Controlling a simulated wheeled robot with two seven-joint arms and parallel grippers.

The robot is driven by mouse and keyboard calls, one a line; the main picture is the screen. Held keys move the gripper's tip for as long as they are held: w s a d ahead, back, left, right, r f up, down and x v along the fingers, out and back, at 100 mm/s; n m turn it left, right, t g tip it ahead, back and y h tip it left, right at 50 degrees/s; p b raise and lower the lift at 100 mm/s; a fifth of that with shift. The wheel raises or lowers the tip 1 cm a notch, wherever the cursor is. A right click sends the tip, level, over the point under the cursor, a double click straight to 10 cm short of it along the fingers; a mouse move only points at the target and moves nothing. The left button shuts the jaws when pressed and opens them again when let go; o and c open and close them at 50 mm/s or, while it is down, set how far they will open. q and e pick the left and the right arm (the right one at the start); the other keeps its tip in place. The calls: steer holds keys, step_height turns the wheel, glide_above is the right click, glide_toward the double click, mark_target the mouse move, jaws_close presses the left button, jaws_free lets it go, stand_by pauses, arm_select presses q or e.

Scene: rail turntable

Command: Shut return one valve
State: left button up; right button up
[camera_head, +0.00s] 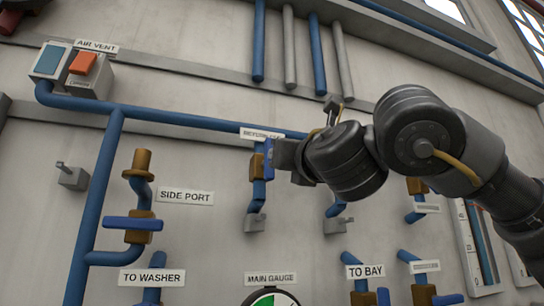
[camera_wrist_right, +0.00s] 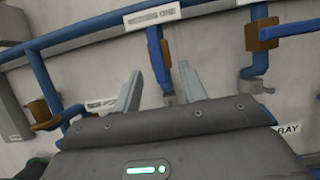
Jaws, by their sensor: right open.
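The return one valve has a brown body (camera_head: 257,168) on a blue vertical pipe, below a white label (camera_head: 262,133) that my right arm partly covers. Its blue handle (camera_head: 268,159) points along the pipe. In the right wrist view the handle (camera_wrist_right: 158,58) lies beyond the fingertips, roughly centred between them, under the "RETURN ONE" label (camera_wrist_right: 152,15). My right gripper (camera_wrist_right: 160,82) is open, with a finger to each side of the handle; I cannot tell whether either touches it. In the head view the gripper (camera_head: 280,157) is right beside the valve. My left gripper is out of view.
A neighbouring valve (camera_wrist_right: 263,34) has its blue handle across its pipe. The side port valve (camera_head: 139,225) is at lower left, and an air vent box (camera_head: 90,75) at upper left. The main gauge (camera_head: 270,297) is below. Blue pipes and small hooks stand off the wall.

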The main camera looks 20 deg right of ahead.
step_height(320, 180, up, 4)
steer(key=p, duration=0.7)
glide_above(270, 181)
steer(key=shift+s+a, duration=0.15)
jaws_close()
